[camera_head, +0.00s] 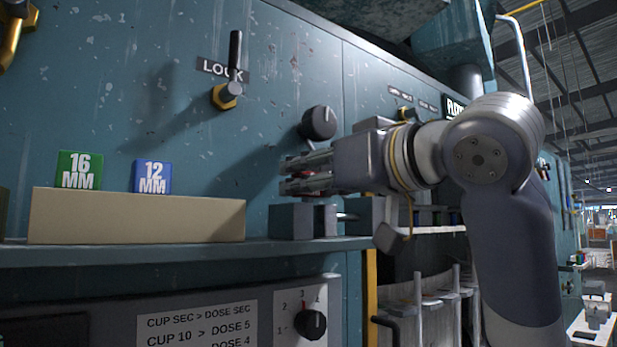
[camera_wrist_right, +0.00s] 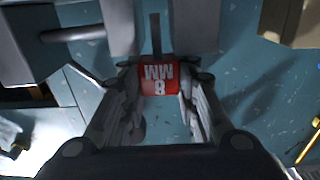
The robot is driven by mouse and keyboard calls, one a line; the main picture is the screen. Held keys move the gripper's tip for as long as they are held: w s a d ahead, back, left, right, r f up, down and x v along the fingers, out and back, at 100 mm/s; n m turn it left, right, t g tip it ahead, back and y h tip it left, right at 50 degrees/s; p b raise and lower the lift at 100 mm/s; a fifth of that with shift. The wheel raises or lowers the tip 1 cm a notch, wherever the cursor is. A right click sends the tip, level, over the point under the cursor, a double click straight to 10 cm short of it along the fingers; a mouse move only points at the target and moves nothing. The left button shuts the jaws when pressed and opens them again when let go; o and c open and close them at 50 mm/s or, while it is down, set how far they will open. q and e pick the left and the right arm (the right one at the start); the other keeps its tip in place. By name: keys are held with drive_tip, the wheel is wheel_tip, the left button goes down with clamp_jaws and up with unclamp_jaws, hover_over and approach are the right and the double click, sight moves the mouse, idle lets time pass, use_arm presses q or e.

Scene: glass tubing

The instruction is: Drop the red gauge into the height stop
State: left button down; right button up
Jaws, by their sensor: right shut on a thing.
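The red gauge, marked 8 MM (camera_wrist_right: 158,77), is between the fingers of my right gripper (camera_wrist_right: 160,85), which is shut on it. In the head view my right gripper (camera_head: 290,176) is just above the grey height stop (camera_head: 291,221) on the shelf; its fingers largely hide the gauge. In the right wrist view the height stop (camera_wrist_right: 195,25) shows as grey blocks with a narrow dark slot between them. The gauge lines up with this slot in that view; I cannot tell how deep it sits. My left gripper is not in view.
A beige rack (camera_head: 137,218) stands left of the height stop, holding a green 16 MM gauge (camera_head: 79,170) and a blue 12 MM gauge (camera_head: 152,177). A black knob (camera_head: 319,123) juts from the panel behind the gripper. A lock lever (camera_head: 233,75) is higher up.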

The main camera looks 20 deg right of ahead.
drive_tip(key=shift+f+b, duration=0.35)
drive_tip(key=shift+f, duration=0.1)
drive_tip(key=o, duration=1.1)
drive_tip(key=shift+s, duration=0.15)
drive_tip(key=v, duration=1.1)
drive_tip(key=shift+s+d+r, duration=0.1)
drive_tip(key=shift+s+d, duration=0.05)
drive_tip(key=shift+s, duration=0.2)
